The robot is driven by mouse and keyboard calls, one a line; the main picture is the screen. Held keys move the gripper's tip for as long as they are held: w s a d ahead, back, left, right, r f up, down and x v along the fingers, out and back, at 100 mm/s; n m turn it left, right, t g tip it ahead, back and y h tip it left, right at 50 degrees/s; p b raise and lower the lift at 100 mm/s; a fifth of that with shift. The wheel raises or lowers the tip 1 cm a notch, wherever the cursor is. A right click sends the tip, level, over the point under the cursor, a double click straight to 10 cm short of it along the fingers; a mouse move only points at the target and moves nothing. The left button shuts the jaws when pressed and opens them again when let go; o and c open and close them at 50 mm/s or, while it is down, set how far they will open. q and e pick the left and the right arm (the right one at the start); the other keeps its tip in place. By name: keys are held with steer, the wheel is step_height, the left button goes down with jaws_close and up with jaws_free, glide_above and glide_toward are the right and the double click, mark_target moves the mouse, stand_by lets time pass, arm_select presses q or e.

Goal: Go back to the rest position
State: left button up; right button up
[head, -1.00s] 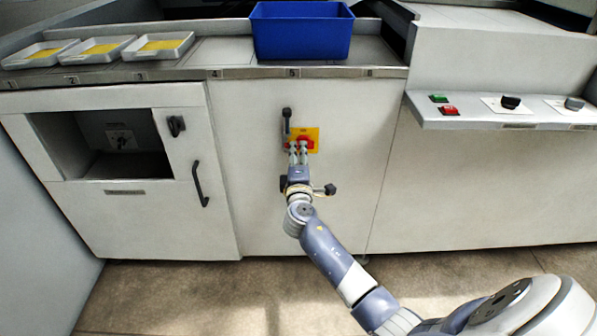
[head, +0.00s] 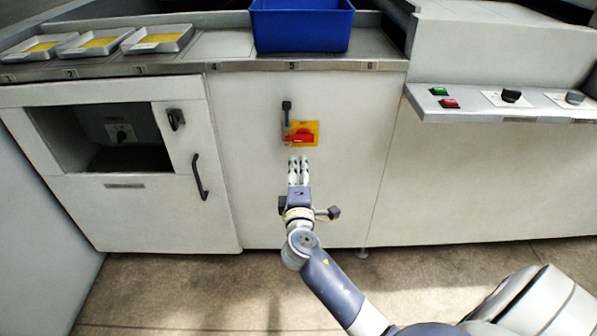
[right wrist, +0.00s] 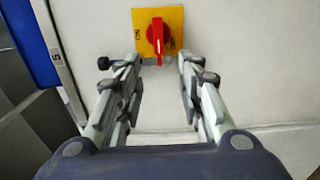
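My right gripper (head: 299,160) is in front of the white middle cabinet panel, a little below the red rotary switch (head: 300,137) on its yellow plate (head: 303,128). In the right wrist view the fingers of this gripper (right wrist: 160,62) are apart with nothing between them. The red switch handle (right wrist: 157,38) and yellow plate (right wrist: 172,16) show just beyond the fingertips, apart from them. In the head view the red handle lies sideways. My left gripper is not in view.
A blue bin (head: 300,27) stands on the counter (head: 220,48) above. Several trays with yellow contents, one of them here (head: 158,38), sit at the left. A control ledge (head: 520,105) with buttons and knobs juts out at the right. The floor (head: 200,290) before the cabinets is clear.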

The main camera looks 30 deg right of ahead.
stand_by(0.4)
